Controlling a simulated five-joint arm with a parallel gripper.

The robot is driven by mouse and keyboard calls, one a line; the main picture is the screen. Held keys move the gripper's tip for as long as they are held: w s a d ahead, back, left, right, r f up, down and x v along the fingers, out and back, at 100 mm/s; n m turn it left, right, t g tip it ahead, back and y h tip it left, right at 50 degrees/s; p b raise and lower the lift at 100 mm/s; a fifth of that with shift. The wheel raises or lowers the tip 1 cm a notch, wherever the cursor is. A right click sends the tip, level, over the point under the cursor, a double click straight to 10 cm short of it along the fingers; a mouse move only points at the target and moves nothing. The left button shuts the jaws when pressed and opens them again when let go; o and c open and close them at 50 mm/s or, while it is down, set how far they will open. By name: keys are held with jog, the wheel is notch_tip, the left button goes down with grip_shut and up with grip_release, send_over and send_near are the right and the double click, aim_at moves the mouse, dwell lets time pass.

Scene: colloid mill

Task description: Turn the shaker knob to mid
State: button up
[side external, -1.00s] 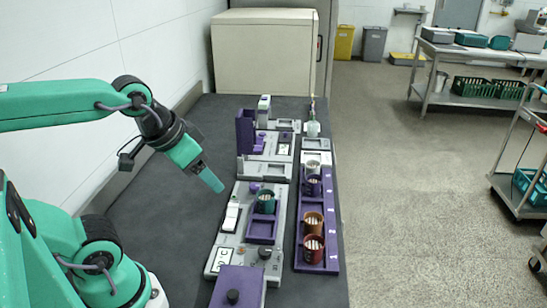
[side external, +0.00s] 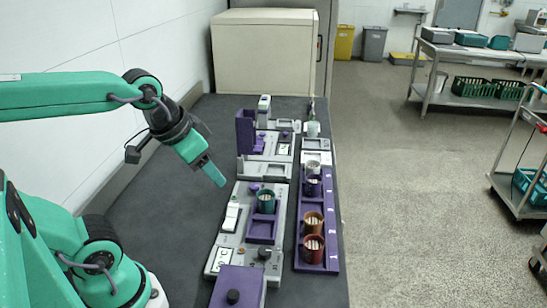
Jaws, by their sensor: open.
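A grey unit (side external: 226,252) on the dark bench carries a purple tray (side external: 262,238) with a green cup (side external: 265,203) in it. A round dark knob (side external: 264,253) sits on its near end. A second dark knob (side external: 233,296) sits on a purple block in front. No label names the shaker, and I cannot read either knob's setting. My gripper (side external: 219,181) is open, pointing down and right above the bench, left of the unit's far end. It appears apart from both knobs. Its finger gap is hard to see from this side.
A purple rack (side external: 331,240) with several cups stands right of the unit. A tall purple holder (side external: 246,130) and more grey devices stand farther back. A large beige box (side external: 264,52) is at the bench's far end. The bench's left side has free room.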

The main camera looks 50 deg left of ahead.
jog(key=w+a+m+g, duration=0.1)
jog(key=w+a+g, duration=0.15)
jog(key=w, duration=0.55)
jog(key=m+g, duration=0.3)
send_near(254, 185)
jog(key=shift+s+d, duration=0.2)
jog(key=shift+d, duration=0.15)
jog(key=shift+w+a+f, duration=0.2)
jog(key=shift+a+f, duration=0.05)
jog(key=shift+f, duration=0.1)
jog(key=shift+f, duration=0.1)
jog(key=shift+f, duration=3.8)
jog(key=shift+c, duration=0.2)
jog(key=c, duration=0.9)
